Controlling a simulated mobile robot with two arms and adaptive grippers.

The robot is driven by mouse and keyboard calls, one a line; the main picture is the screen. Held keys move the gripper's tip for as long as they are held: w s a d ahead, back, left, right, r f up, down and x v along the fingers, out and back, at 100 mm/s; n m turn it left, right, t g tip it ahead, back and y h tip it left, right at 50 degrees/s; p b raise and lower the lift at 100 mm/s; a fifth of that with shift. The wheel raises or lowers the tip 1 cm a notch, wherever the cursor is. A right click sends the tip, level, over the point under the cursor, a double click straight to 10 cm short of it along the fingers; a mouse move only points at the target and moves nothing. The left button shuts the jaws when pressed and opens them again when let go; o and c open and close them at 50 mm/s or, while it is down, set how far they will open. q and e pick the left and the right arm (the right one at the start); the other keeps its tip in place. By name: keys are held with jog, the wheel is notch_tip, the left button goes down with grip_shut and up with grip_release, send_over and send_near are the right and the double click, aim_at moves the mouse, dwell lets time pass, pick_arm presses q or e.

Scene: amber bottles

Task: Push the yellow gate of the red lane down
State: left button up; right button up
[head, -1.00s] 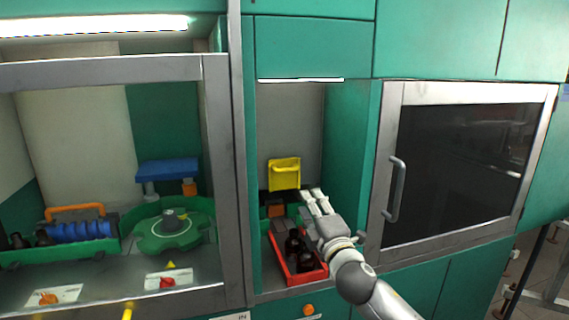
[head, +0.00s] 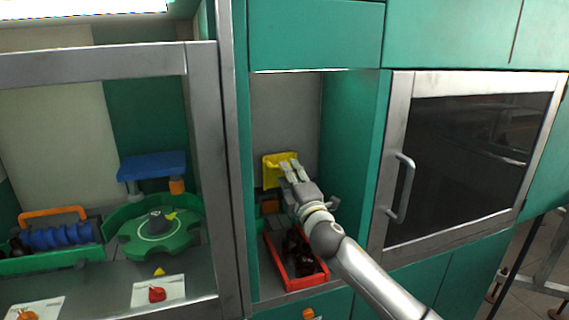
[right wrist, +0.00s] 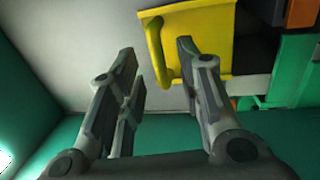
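The yellow gate (head: 270,172) is up at the back of the narrow bay, above the red lane (head: 294,284). My right gripper (head: 289,164) is in front of the gate and covers its right part. In the right wrist view the gate (right wrist: 213,35) shows as a yellow panel with a protruding lip (right wrist: 156,50). The fingers of my right gripper (right wrist: 155,78) are apart, with the lip in the gap between them. One finger overlaps the panel; I cannot tell if it touches. My left gripper is not in view.
Dark bottles (head: 296,247) stand in the red lane below my right wrist. Green side walls bound the bay closely. A glass door with a metal handle (head: 402,188) is at right. A green carousel (head: 158,238) is in the left bay.

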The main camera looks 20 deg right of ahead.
aim_at(282, 174)
jog(key=w, duration=0.4)
jog(key=shift+w+r+p, duration=0.15)
jog(key=shift+r+p, duration=0.25)
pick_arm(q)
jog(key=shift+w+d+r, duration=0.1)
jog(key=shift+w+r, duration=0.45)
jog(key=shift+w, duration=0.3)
pick_arm(e)
grip_shut()
jog(key=shift+r, duration=0.1)
